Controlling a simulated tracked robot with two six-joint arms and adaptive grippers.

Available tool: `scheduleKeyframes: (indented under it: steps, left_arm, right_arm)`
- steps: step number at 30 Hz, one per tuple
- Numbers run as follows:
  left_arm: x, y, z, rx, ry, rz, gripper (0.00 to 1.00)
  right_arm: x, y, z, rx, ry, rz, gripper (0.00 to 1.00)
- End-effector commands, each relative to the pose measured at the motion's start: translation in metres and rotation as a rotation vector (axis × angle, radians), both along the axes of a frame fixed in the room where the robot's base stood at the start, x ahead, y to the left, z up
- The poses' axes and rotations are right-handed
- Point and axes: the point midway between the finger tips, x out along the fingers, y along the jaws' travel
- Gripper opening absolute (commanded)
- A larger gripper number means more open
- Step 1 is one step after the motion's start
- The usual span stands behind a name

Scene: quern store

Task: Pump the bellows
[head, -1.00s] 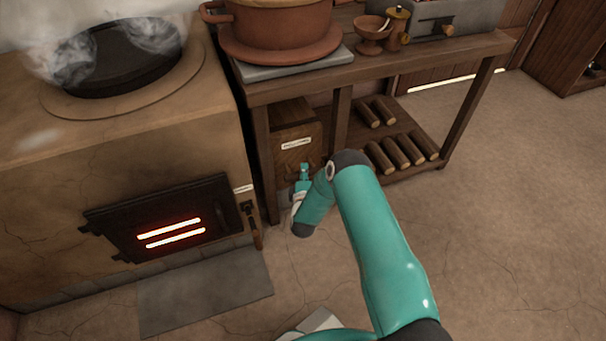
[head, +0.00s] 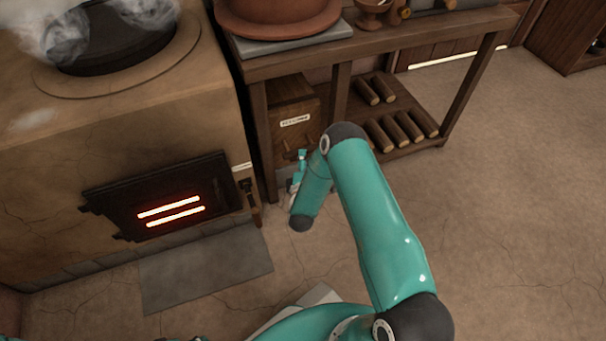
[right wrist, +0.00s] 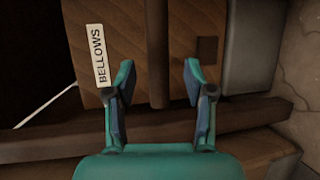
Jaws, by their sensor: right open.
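The bellows (head: 293,106) is a wooden box with a white label, under the table beside the stove. In the right wrist view its wooden front (right wrist: 190,30) shows the label BELLOWS (right wrist: 100,55). A brown bar (right wrist: 157,50), seemingly its handle, crosses that front. My right gripper (right wrist: 159,78) is open, with one finger on each side of the bar and visible gaps to it. In the head view my right gripper (head: 298,170) is small and partly hidden by its own arm, at the box front. My left gripper is not recognisable in these views.
The stove (head: 110,125) with a glowing door (head: 165,200) stands at the left. The table (head: 400,45) has a leg close by the bellows. Several logs (head: 395,130) lie on its lower shelf. The floor (head: 510,200) at the right is clear.

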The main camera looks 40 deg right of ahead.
Motion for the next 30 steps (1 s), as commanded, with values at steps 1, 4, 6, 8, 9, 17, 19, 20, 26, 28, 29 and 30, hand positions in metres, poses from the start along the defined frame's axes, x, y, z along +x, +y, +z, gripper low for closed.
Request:
scheduleKeyframes:
  steps: [1, 4, 6, 8, 9, 17, 19, 20, 26, 28, 29, 30]
  left_arm:
    - [0.000, 0.000, 0.000, 0.000, 0.000, 0.000, 0.40]
    - [0.000, 0.000, 0.000, 0.000, 0.000, 0.000, 0.40]
    - [0.000, 0.000, 0.000, 0.000, 0.000, 0.000, 0.40]
    - [0.000, 0.000, 0.000, 0.000, 0.000, 0.000, 0.40]
    - [0.000, 0.000, 0.000, 0.000, 0.000, 0.000, 0.40]
    - [0.000, 0.000, 0.000, 0.000, 0.000, 0.000, 0.40]
    - [0.000, 0.000, 0.000, 0.000, 0.000, 0.000, 0.40]
    - [0.000, 0.000, 0.000, 0.000, 0.000, 0.000, 0.40]
    - [0.000, 0.000, -0.001, 0.000, 0.000, 0.000, 0.40]
    - [0.000, 0.000, 0.000, 0.000, 0.000, 0.000, 0.40]
    - [0.000, 0.000, 0.000, 0.000, 0.000, 0.000, 0.40]
    - [0.000, 0.000, 0.003, 0.000, 0.000, 0.000, 0.40]
  right_arm:
    - [-0.008, 0.008, 0.001, 0.002, 0.004, 0.003, 0.54]
    - [-0.022, 0.021, 0.005, 0.002, 0.004, 0.003, 0.54]
    - [-0.031, 0.028, 0.006, 0.002, 0.004, 0.002, 0.54]
    - [-0.037, 0.033, 0.008, 0.001, 0.003, 0.001, 0.54]
    - [-0.039, 0.035, 0.009, 0.001, 0.002, 0.001, 0.54]
    - [-0.047, 0.040, 0.011, 0.000, 0.000, -0.001, 0.54]
    - [-0.047, 0.040, 0.011, 0.000, 0.001, -0.001, 0.54]
    - [-0.047, 0.040, 0.011, 0.000, 0.001, -0.001, 0.54]
    - [-0.047, 0.040, 0.011, 0.000, 0.001, -0.001, 0.54]
    - [-0.047, 0.040, 0.011, 0.000, 0.001, -0.001, 0.54]
    - [-0.047, 0.040, 0.012, 0.000, 0.001, -0.001, 0.54]
    - [-0.046, 0.040, 0.014, 0.001, 0.000, 0.000, 0.54]
